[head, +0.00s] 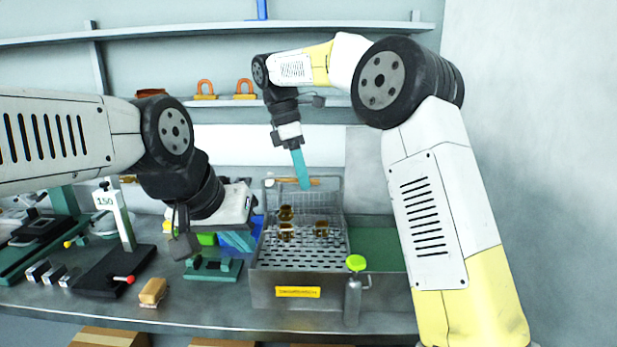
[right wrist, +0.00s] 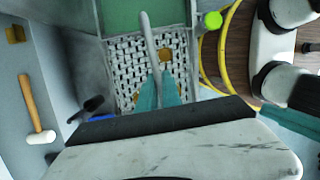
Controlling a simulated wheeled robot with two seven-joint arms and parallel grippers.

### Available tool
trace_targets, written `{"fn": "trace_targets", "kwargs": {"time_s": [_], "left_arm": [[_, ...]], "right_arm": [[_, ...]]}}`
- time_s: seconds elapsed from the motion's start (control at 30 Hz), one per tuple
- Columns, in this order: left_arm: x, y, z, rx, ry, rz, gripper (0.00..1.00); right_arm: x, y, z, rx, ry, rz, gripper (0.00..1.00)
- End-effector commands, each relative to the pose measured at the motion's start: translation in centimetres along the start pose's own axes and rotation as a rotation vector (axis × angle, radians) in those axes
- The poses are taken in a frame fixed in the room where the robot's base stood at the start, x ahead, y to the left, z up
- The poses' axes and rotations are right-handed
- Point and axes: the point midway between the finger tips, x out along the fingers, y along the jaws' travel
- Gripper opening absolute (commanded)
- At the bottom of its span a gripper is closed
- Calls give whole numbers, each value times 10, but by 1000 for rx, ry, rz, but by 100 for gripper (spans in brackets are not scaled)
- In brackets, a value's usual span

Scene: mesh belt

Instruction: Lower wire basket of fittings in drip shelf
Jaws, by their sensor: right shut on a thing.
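The wire basket (head: 331,198) is a grey mesh basket holding brass-coloured fittings (head: 286,232). In the head view it appears over the perforated drip shelf (head: 315,262) of a grey metal unit; I cannot tell whether it touches the shelf. My right gripper (head: 303,183) points down at the basket's back part, its teal fingers shut on it. In the right wrist view, a grey bar (right wrist: 149,45) runs up from the teal fingers (right wrist: 160,92), with the holed shelf (right wrist: 122,48) beyond. My left gripper (head: 183,243) hangs left of the unit, its fingertips unclear.
A mallet (right wrist: 32,100) lies behind the basket. A green panel (head: 375,240) is right of the shelf. A brush-like block (head: 152,291) and a black stand (head: 115,272) sit at left on the bench.

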Motion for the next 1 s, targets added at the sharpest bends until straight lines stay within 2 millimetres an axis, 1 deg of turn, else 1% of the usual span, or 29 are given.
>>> {"fn": "trace_targets", "kwargs": {"time_s": [0.47,1.0], "left_arm": [[0,0,0,0,0,0,0],[0,0,0,0,0,0,0]], "right_arm": [[0,0,0,1,0,1,0],[28,4,-7,0,0,0,0]]}}
